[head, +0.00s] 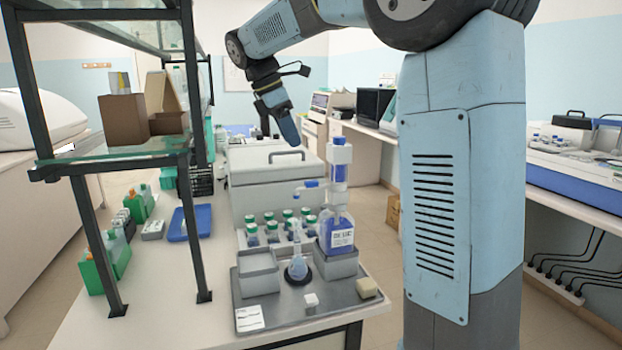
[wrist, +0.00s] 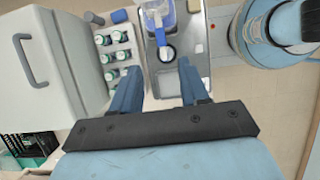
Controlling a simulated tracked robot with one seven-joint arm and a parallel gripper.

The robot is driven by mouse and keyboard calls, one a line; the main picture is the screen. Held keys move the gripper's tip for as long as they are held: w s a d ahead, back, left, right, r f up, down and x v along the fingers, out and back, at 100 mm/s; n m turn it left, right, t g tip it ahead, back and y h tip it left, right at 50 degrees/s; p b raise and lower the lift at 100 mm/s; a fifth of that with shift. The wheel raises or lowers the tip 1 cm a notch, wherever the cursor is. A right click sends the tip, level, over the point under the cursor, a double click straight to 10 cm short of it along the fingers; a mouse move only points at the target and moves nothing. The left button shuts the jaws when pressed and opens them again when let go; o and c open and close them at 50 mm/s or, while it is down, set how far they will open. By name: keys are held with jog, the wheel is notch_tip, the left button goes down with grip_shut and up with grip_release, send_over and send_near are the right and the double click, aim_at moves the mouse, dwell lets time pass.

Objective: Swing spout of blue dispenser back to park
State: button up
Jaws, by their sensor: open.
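The blue dispenser (head: 339,225) is a bottle of blue liquid with a white label and a tall white and blue pump head. It stands upright in a grey holder on the tray. Its blue spout (head: 307,184) points left, high above a small flask (head: 297,266) of pale blue liquid. In the wrist view the dispenser (wrist: 165,12) shows at the top, with the flask (wrist: 167,53) below it. My gripper (head: 294,136) is open and empty, in the air above and left of the dispenser, apart from it. Its fingers (wrist: 158,92) are spread in the wrist view.
The grey tray (head: 312,309) also bears an empty grey holder (head: 258,272) and a yellowish block (head: 367,287). Several green-capped bottles (head: 271,229) stand behind. A white box with a handle (head: 262,183) is at the back. A dark-framed shelf (head: 187,160) rises at left.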

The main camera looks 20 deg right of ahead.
aim_at(311, 181)
jog(key=x, duration=1.2)
jog(key=shift+d+f, duration=0.1)
jog(key=shift+f, duration=0.2)
grip_shut()
